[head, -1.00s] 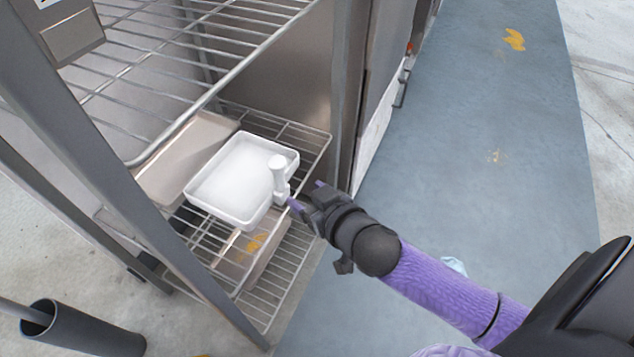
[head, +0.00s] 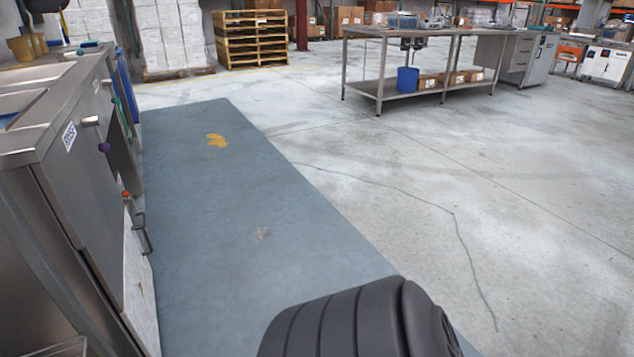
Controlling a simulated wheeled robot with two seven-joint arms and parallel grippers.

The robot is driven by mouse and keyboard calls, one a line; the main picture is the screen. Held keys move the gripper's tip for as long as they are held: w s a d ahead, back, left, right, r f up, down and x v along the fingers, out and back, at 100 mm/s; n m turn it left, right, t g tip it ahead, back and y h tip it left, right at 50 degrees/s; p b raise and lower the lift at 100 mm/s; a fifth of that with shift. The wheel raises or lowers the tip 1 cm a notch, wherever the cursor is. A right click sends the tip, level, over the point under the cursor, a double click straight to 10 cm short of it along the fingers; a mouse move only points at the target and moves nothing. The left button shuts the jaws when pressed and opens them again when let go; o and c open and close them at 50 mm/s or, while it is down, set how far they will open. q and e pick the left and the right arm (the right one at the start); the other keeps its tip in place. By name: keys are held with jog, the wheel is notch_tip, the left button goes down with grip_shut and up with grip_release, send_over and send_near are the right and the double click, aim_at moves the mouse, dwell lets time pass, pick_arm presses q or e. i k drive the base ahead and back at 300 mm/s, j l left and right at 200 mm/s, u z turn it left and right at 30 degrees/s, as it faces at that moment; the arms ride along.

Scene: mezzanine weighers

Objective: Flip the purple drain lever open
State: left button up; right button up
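A small purple knob or lever end (head: 104,147) sticks out from the front of the steel sink unit (head: 75,190) at the left in the head view. It is small, and I cannot tell whether it is open or closed. An orange-red knob (head: 126,194) sits lower on the same front, and a teal piece (head: 116,102) shows farther along. Neither of my grippers is in view. A black ribbed part of my own arm fills the bottom middle.
A blue-grey mat (head: 225,235) runs along the sink unit and is clear. Open concrete floor lies to the right. A steel table (head: 425,90) stands farther back, with a blue bucket (head: 407,79) on its lower shelf. Wooden pallets (head: 250,40) are stacked at the back.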

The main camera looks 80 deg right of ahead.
aim_at(104, 147)
jog(key=z, duration=1.55)
jog(key=k+l+z, duration=0.1)
jog(key=l, duration=0.25)
jog(key=i+l+z, duration=0.2)
jog(key=i, duration=0.2)
jog(key=i+z, duration=0.25)
jog(key=i, duration=0.15)
